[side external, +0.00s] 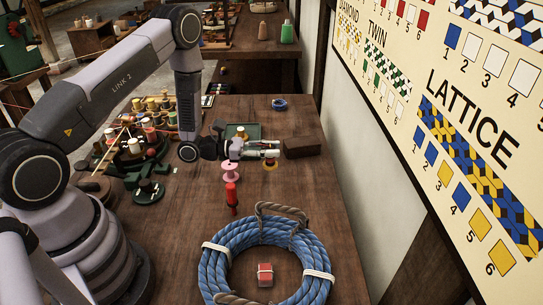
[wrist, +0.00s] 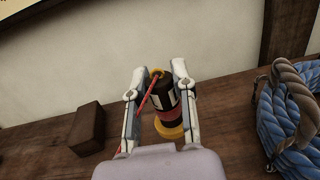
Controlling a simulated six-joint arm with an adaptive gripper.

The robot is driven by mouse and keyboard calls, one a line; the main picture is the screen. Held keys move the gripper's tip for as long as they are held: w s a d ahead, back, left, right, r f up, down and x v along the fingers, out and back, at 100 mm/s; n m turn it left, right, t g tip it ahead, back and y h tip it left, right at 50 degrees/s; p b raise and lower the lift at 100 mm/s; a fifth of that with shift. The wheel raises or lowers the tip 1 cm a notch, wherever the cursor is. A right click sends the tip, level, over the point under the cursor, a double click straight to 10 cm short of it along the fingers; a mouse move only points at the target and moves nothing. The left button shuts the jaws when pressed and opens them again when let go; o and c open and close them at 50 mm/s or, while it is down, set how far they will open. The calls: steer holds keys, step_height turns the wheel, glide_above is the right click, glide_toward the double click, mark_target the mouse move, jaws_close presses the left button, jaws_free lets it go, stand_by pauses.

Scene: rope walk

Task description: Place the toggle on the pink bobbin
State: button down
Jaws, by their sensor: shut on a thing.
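My gripper (side external: 273,148) lies level over the table, its fingers pointing toward the wall. In the wrist view my gripper (wrist: 158,72) has its fingers on either side of a dark upright piece (wrist: 159,90) with a white patch, yellow top and red lower part. A yellow flange (wrist: 171,130) shows at its foot; I cannot tell if this is a separate bobbin. A thin red line slants across its left side. I cannot tell for sure that this piece is the toggle. The pink bobbin (side external: 231,172) stands left of the fingers in the side view, apart from them, partly hidden.
A red upright cylinder (side external: 232,194) stands just in front of the pink bobbin. A blue rope coil (side external: 222,253) surrounds a red block (side external: 265,275). A brown block (side external: 302,147) lies beyond my fingertips. A rack of bobbins (side external: 150,135) stands left; a green tray (side external: 253,131) is behind.

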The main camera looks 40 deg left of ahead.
steer(key=s+a+r+n+t+y, duration=0.1)
steer(key=a+r+n+t+y, duration=0.1)
steer(key=a, duration=0.4)
steer(key=s+a+r+n+t+y, duration=0.1)
steer(key=s+a+r+y, duration=0.1)
steer(key=a, duration=0.5)
glide_above(230, 165)
steer(key=shift+a+f, duration=0.1)
steer(key=shift+f, duration=4)
steer(key=shift+f, duration=0.15)
steer(key=c, duration=0.9)
jaws_free()
